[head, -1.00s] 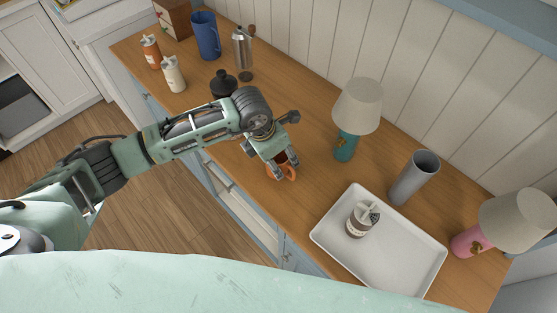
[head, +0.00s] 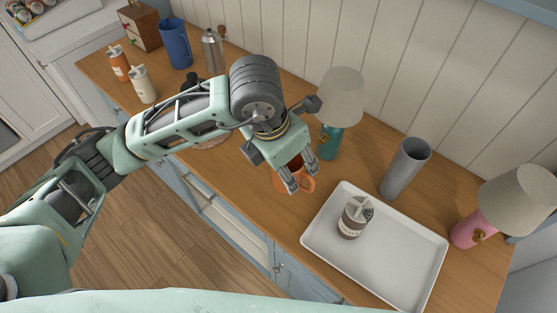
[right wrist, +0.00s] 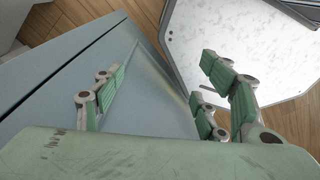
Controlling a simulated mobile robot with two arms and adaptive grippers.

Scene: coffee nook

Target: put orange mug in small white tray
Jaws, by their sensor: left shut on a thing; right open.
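The orange mug (head: 290,179) is held by my left gripper (head: 300,177) in the head view. The gripper is shut on it, and its fingers hide part of the mug. The mug is left of the small white tray (head: 404,281), apart from the tray's near left corner. A white and brown lidded cup (head: 352,222) stands upright in the tray, toward its far left side. My right gripper (right wrist: 160,100) shows only in the right wrist view, open and empty, with no task object between its fingers.
A grey cylinder (head: 404,168) stands behind the tray. A teal lamp (head: 338,100) stands behind my left gripper, and a pink lamp (head: 472,230) right of the tray. Bottles, a blue pitcher (head: 176,43) and a wooden box (head: 139,26) stand at the far left. The tray's right part is bare.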

